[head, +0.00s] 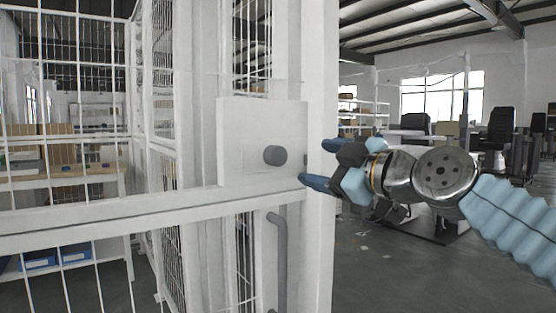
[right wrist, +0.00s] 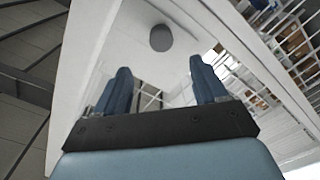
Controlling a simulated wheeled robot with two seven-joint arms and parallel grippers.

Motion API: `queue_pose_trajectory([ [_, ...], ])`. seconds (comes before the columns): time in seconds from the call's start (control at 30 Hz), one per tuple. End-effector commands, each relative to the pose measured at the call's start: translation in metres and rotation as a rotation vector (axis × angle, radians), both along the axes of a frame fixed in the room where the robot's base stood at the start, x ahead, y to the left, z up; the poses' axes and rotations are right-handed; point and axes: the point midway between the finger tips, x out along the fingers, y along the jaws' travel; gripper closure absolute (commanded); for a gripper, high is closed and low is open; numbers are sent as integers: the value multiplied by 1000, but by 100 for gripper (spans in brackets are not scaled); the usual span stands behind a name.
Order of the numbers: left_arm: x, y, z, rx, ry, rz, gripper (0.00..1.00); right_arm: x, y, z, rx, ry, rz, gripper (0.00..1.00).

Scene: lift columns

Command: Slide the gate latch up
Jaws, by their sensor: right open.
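The gate latch shows as a grey round knob (head: 275,155) on a white plate (head: 235,130) of the white gate frame. In the right wrist view the knob (right wrist: 161,38) lies beyond the fingertips, roughly centred between them. My right gripper (head: 318,165) is open and empty, at the right edge of the gate post, to the right of the knob and apart from it. Its two blue fingers (right wrist: 160,80) point towards the plate in the right wrist view. My left gripper is not in view.
A grey bent handle (head: 281,260) hangs below the plate. White wire mesh panels (head: 60,160) fill the left side, with shelves behind them. The floor (head: 400,270) to the right of the post is mostly open, with chairs (head: 498,128) far back.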

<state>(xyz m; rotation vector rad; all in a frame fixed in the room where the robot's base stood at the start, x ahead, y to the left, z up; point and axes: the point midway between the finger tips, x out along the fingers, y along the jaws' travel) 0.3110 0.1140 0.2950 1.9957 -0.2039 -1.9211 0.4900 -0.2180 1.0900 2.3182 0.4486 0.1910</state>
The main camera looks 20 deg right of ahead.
Motion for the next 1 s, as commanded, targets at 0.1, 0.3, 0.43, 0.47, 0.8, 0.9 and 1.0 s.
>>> queue_pose_trajectory([
  [0.1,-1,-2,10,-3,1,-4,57,25,10,1,0,6,1,29],
  [0.3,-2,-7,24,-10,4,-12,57,69,28,2,1,6,1,29],
  [0.43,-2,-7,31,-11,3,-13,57,91,37,1,1,5,0,29],
  [0.47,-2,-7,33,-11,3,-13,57,96,38,1,1,5,0,29],
  [0.8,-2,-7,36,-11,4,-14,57,114,46,-2,2,3,-1,29],
  [0.9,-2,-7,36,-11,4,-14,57,114,46,-2,2,3,-1,29],
  [1.0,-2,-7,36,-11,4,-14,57,114,46,-2,2,4,-1,36],
])
